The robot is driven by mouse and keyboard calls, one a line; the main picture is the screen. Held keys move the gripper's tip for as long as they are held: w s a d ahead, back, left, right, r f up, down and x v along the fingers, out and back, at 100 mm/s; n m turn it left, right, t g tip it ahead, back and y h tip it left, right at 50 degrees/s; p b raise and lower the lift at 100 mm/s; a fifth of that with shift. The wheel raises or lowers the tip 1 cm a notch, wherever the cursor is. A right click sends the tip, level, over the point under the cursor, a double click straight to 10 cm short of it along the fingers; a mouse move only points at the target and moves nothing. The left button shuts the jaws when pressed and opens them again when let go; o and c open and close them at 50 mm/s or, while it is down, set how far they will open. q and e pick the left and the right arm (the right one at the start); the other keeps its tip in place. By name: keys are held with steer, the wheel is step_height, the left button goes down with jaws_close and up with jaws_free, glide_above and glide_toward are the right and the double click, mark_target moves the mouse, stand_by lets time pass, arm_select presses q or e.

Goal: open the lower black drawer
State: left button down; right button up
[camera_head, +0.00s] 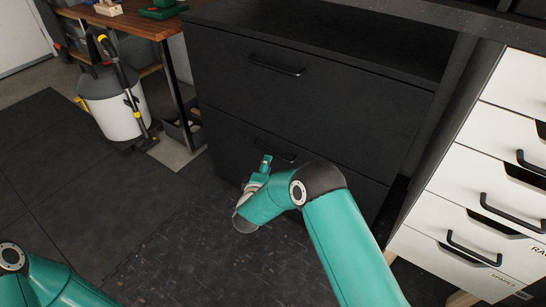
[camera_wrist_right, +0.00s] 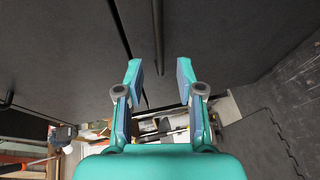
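The lower black drawer (camera_head: 225,146) is the bottom front of the black cabinet, and it looks flush and shut. Its dark bar handle (camera_head: 280,150) shows partly above my right arm. My right gripper (camera_head: 265,163) is at this handle, in front of the drawer, partly hidden by its own arm. In the right wrist view the gripper (camera_wrist_right: 160,80) is open, fingers apart. The handle (camera_wrist_right: 158,32) runs down toward the gap between the fingertips; I cannot tell whether they touch it. My left gripper is out of view; only part of its arm shows at lower left.
The upper black drawer (camera_head: 310,95) is shut, with its own handle (camera_head: 276,66). A white drawer unit (camera_head: 480,190) stands close on the right. A wooden bench (camera_head: 130,20) and a grey-white canister (camera_head: 112,105) are at the left. The dark floor (camera_head: 90,200) at left is clear.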

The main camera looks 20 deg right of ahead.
mark_target(271, 153)
steer(key=shift+b+x, duration=1.3)
steer(key=shift+x, duration=2.8)
steer(key=shift+s, duration=0.1)
jaws_close()
